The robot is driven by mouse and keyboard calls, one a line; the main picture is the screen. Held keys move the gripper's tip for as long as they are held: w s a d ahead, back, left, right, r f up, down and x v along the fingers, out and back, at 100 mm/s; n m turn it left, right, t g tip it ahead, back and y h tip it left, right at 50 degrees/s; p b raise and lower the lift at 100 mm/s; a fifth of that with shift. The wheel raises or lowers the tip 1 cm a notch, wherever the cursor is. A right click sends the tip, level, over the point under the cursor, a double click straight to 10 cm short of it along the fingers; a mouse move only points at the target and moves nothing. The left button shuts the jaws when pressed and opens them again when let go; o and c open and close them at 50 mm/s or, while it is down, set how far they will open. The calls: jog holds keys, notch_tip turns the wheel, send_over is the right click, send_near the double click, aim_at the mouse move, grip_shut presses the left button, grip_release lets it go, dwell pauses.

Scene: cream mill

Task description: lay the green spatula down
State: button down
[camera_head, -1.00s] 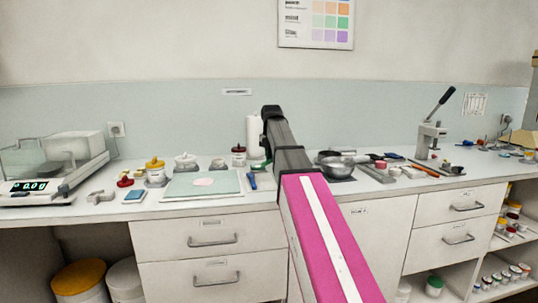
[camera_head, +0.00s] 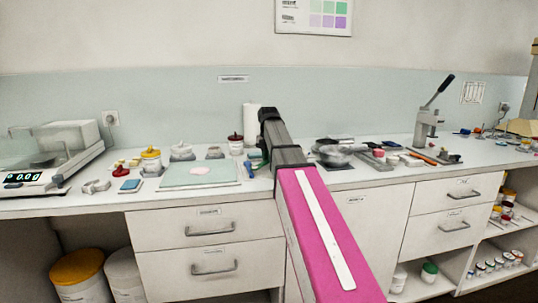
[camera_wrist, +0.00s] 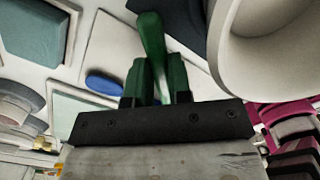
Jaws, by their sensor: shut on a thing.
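My gripper (camera_wrist: 158,85) is shut on the green spatula (camera_wrist: 151,38), whose green handle stands up between the two dark green fingers in the wrist view. The rest of the spatula is hidden there behind the gripper. In the head view my arm covers most of the gripper, and only a small green bit (camera_head: 256,160) shows left of the arm, near the back of the worktop. I cannot tell whether the spatula touches the worktop.
A blue item (camera_head: 249,169) lies just left of my arm, beside a pale green mat (camera_head: 175,179). A red-lidded jar (camera_head: 236,145) and a white roll (camera_head: 252,118) stand behind. A metal bowl (camera_head: 333,156) is right of my arm. A large pale round vessel (camera_wrist: 275,55) is close in the wrist view.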

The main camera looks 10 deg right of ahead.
jog(key=shift+f, duration=0.85)
dwell(0.7)
jog(key=c, duration=1)
grip_release()
jog(key=shift+s, duration=0.1)
jog(key=shift+o, duration=0.2)
notch_tip(320, 180, up, 11)
jog(key=shift+a, duration=0.15)
